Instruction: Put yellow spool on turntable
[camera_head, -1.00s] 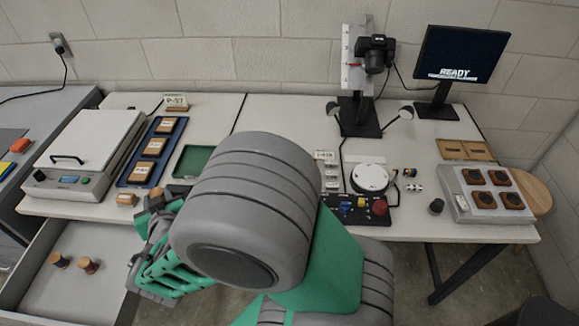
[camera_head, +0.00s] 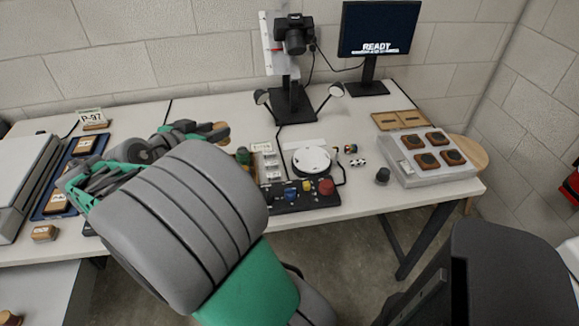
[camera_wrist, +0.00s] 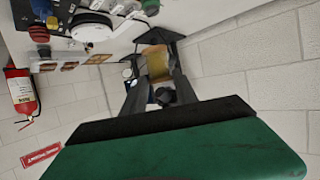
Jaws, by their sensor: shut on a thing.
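The yellow spool (camera_wrist: 157,66) is between the fingers of my gripper (camera_wrist: 156,84) in the wrist view, with its yellow side and brown end showing. In the head view my gripper (camera_head: 208,131) is over the table, left of the turntable, and only a brownish part of the spool (camera_head: 221,134) shows at its tip. The turntable (camera_head: 312,160) is a white round disc on the table with nothing on it. It also shows in the wrist view (camera_wrist: 92,28). My gripper is shut on the spool and apart from the turntable.
A control box (camera_head: 290,195) with coloured knobs sits in front of the turntable. A camera stand (camera_head: 292,100) with two lamps is behind it. Small spools (camera_head: 352,150) lie to its right, and a green-and-brown item (camera_head: 243,156) to its left. A grey tray (camera_head: 430,160) holds several brown pieces.

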